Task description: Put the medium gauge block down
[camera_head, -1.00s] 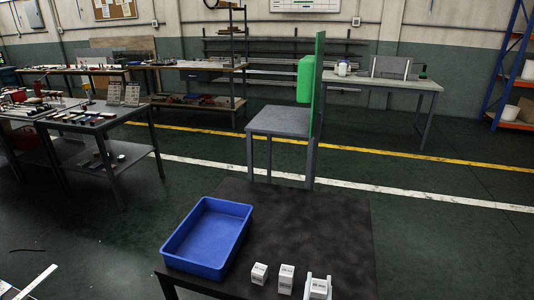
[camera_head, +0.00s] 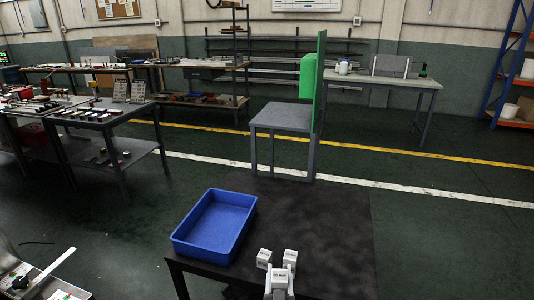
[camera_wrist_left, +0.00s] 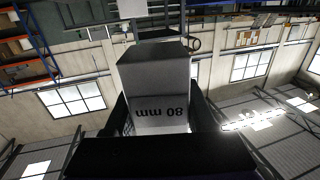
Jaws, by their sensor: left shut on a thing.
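My left gripper (camera_head: 280,280) is at the near edge of the black table and is shut on a white gauge block (camera_head: 279,273). In the left wrist view the held block (camera_wrist_left: 158,85) fills the space between the dark fingers and reads "80 mm", upside down. Two other white gauge blocks stand just behind it, one to the left (camera_head: 264,258) and one to the right (camera_head: 290,256). Their print is too small to read. Whether the held block touches the table is hidden. My right gripper is not in view.
A blue tray (camera_head: 232,245) stands on the black table (camera_head: 335,235), left of the blocks, and looks empty. The table is clear to the right. A grey table (camera_head: 283,117) with an upright green panel (camera_head: 319,85) stands beyond it.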

